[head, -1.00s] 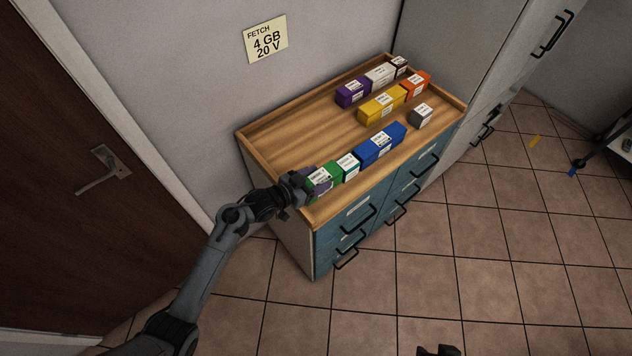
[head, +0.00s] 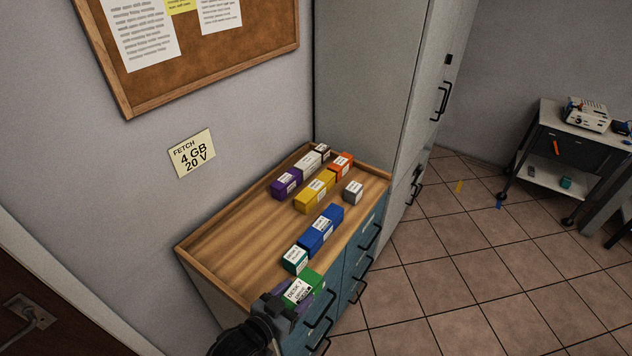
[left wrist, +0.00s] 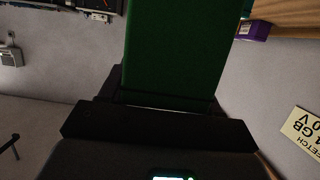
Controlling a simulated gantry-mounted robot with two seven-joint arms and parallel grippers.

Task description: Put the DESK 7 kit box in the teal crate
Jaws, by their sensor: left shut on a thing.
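The green kit box (head: 314,281), with a white label reading DESK 7, is at the near end of the cabinet top. My left gripper (head: 288,302) is shut on it and appears to hold it above the wooden top. In the left wrist view the green box (left wrist: 175,50) rises from between the dark fingers (left wrist: 160,105); its lower end is hidden by them. My right gripper is not in view.
The wooden top (head: 245,230) has a raised rim. Yellow (head: 315,192), purple (head: 286,183), orange (head: 341,166) and grey (head: 353,192) boxes stand farther back.

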